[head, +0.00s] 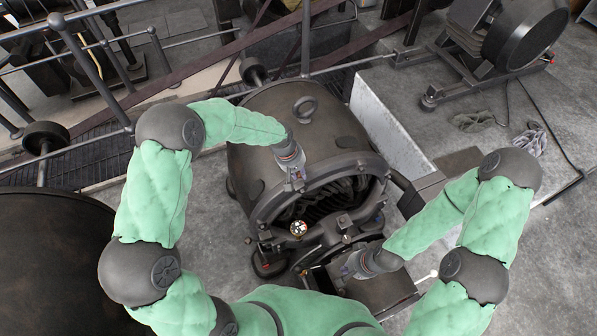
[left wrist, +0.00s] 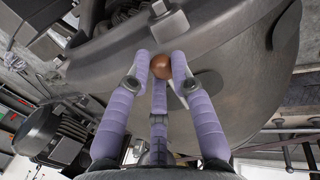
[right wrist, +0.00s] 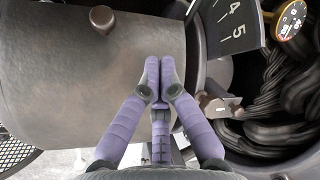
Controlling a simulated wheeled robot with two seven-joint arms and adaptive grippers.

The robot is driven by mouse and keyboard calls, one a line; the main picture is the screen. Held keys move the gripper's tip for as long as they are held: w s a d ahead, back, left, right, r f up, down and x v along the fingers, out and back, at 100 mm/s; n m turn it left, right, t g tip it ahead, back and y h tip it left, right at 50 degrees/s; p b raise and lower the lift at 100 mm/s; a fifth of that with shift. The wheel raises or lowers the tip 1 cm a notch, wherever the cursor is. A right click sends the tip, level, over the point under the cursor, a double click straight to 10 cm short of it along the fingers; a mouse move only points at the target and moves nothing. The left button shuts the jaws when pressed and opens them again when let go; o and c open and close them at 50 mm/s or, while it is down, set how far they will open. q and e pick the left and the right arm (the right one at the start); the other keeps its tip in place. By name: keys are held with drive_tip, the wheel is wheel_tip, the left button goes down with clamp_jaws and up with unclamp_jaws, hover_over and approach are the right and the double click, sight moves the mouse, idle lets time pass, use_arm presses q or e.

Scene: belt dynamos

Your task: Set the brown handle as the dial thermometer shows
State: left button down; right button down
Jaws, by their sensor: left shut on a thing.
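The brown handle is a round brown knob (left wrist: 161,66) in the left wrist view, between the fingertips of my left gripper (left wrist: 161,74). That gripper is shut on it; in the head view it (head: 298,182) is at the upper front rim of the dark dynamo.
A dark scale plate (right wrist: 233,24) with white figures 4 and 5 is near the right gripper. The dynamo's casing (head: 270,115) has a lifting ring on top. Dark cables lie inside the opening (right wrist: 270,100). Railings (head: 90,75) stand at the left.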

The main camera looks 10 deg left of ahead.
use_arm(q)
drive_tip(key=shift+s, duration=0.1)
drive_tip(key=shift+s+d, duration=0.45)
drive_tip(key=shift+s, duration=0.3)
drive_tip(key=c, duration=1.1)
unclamp_jaws()
drive_tip(key=shift+f, duration=0.1)
drive_tip(key=shift+c, duration=0.2)
drive_tip(key=shift+a+r, duration=0.1)
drive_tip(key=shift+r, duration=0.25)
drive_tip(key=v, duration=1.1)
drive_tip(key=shift+r, duration=0.15)
